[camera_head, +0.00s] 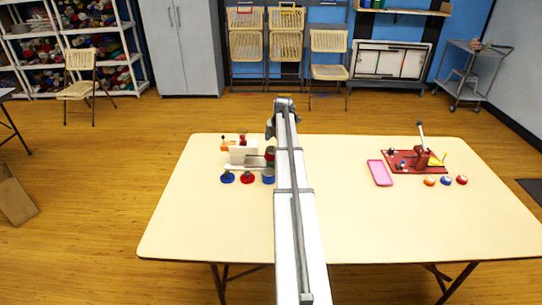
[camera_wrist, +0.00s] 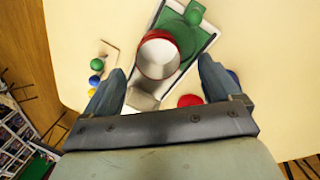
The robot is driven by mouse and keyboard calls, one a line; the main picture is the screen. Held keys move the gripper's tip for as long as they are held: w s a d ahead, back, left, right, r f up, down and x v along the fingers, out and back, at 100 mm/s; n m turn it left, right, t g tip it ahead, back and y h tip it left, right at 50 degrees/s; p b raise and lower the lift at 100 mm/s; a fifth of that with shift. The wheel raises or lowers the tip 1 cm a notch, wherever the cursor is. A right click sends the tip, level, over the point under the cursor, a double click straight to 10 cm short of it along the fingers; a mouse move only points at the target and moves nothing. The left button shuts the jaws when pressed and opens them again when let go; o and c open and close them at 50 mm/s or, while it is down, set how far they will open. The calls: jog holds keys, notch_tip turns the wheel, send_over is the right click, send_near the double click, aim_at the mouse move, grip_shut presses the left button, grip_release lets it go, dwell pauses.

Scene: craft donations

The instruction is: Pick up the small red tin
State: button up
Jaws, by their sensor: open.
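In the wrist view a round tin with a red rim and a pale inside (camera_wrist: 158,57) lies between and beyond my fingertips. I take it for the small red tin; a small red shape (camera_head: 270,152) beside my arm in the head view may be the same thing. My gripper (camera_wrist: 161,66) is open, with one finger on each side of the tin and nothing visibly held. I cannot tell its height above the tin. In the head view my arm hides part of this area.
A green object (camera_wrist: 180,32) lies on a white tray close beyond the tin. A flat red disc (camera_wrist: 190,100) is near the right finger. A white block (camera_head: 243,155) stands left of my arm. A pink tray (camera_head: 380,173) and red board lie right. The front tabletop (camera_head: 400,225) is clear.

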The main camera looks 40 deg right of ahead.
aim_at(274, 160)
jog(key=shift+x, duration=2.85)
jog(key=shift+w, duration=0.1)
jog(key=shift+c, duration=0.3)
jog(key=shift+r, duration=0.1)
jog(key=c, duration=1.1)
notch_tip(274, 160, up, 9)
jog(key=shift+s+a+f+g, duration=0.1)
jog(key=shift+s+f+g, duration=0.3)
jog(key=shift+f, duration=1)
jog(key=shift+s+d+f+g, duration=0.1)
jog(key=shift+f+g, duration=0.5)
jog(key=shift+f, duration=0.8)
jog(key=shift+s+a+f+g, duration=0.15)
jog(key=shift+f+g, duration=0.35)
jog(key=shift+f, duration=0.9)
